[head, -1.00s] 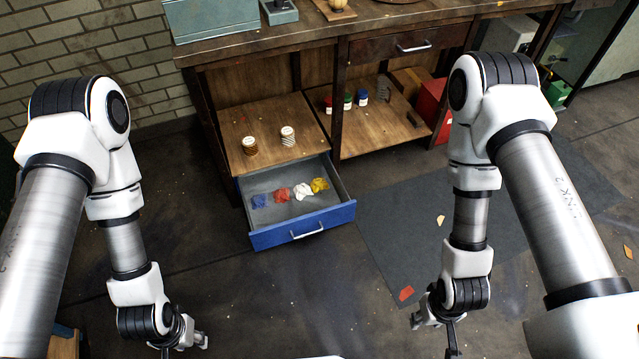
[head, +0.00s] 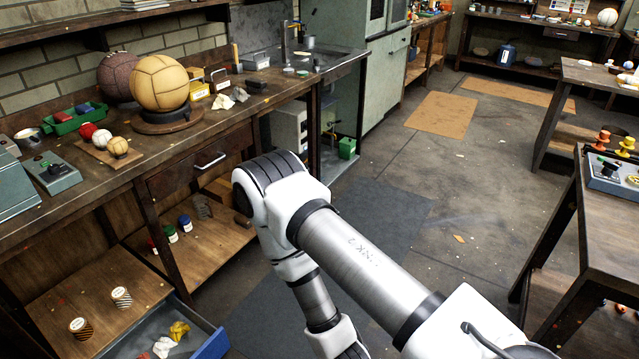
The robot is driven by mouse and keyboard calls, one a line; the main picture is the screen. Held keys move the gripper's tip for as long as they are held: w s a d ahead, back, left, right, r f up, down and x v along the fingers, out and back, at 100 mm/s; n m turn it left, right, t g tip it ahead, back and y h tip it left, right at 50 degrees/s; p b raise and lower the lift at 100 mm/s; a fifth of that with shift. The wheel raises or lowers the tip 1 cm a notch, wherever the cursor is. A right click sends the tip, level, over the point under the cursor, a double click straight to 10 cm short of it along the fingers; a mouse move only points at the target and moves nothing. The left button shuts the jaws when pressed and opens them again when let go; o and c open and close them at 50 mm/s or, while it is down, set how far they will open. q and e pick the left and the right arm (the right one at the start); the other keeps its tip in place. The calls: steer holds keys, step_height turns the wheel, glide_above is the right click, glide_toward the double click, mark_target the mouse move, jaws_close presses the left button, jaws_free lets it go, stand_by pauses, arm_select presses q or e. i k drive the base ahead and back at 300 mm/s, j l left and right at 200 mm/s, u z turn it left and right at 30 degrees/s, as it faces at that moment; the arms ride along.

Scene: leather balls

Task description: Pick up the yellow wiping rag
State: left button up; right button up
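The yellow wiping rag (head: 179,331) lies crumpled in the open blue drawer (head: 211,345) at the bottom left of the head view. A white rag (head: 164,347) lies beside it, and a bit of a red rag shows at the bottom edge. The rest of the drawer is cut off by the frame. My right arm crosses the lower middle, to the right of the drawer, but its gripper is below the frame. My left arm and gripper are not in view.
The workbench (head: 222,110) above the drawer carries a large tan ball (head: 158,82), a dark ball (head: 118,76) and small balls. Striped tins (head: 121,298) stand on the shelf behind the drawer. Another table (head: 600,230) stands at right. Open floor (head: 470,200) lies between.

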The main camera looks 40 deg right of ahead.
mark_target(178, 329)
steer(key=i+j+u, duration=0.1)
steer(key=i, duration=0.4)
steer(key=i+j, duration=0.2)
steer(key=i, duration=0.3)
steer(key=i+j+u, duration=0.15)
steer(key=i, duration=0.35)
